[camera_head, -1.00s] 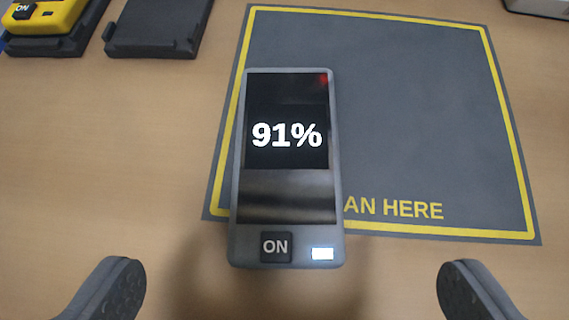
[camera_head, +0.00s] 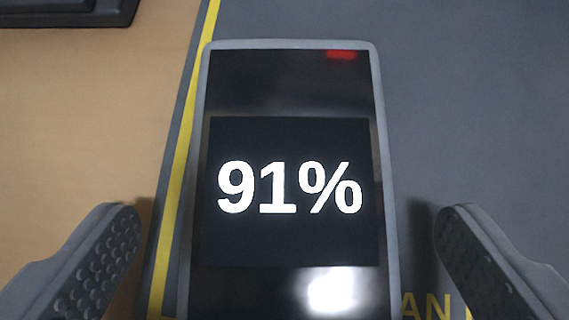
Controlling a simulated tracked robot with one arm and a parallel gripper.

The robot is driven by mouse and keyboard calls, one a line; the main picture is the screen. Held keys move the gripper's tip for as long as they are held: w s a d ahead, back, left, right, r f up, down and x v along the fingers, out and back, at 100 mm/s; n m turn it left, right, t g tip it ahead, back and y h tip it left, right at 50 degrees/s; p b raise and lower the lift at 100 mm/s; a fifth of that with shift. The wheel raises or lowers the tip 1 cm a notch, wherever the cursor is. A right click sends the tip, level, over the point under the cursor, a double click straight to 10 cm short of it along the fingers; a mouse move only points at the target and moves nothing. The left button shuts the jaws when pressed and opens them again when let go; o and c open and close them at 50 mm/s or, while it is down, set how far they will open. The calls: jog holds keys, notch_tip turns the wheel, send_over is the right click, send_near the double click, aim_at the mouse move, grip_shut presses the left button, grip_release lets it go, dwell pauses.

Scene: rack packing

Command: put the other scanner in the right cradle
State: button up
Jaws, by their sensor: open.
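A grey scanner (camera_head: 292,90) with a black face reads "91%" on its lit screen and has a red mark at its top edge. My gripper (camera_head: 288,225) is open, one finger on each side of the scanner, with a gap on both sides. A dark cradle (camera_head: 115,12) shows only in part at the top left corner; the other cradle is out of view now.
Bare wooden table (camera_head: 80,120) lies to the left of the mat. The mat is clear to the right of the scanner. The yellow border (camera_head: 183,150) runs along the scanner's left side.

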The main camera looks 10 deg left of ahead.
jog(key=shift+w+f, duration=0.4)
jog(key=shift+f, duration=0.05)
jog(key=c, duration=1.3)
jog(key=shift+c, duration=0.2)
jog(key=shift+r, duration=0.2)
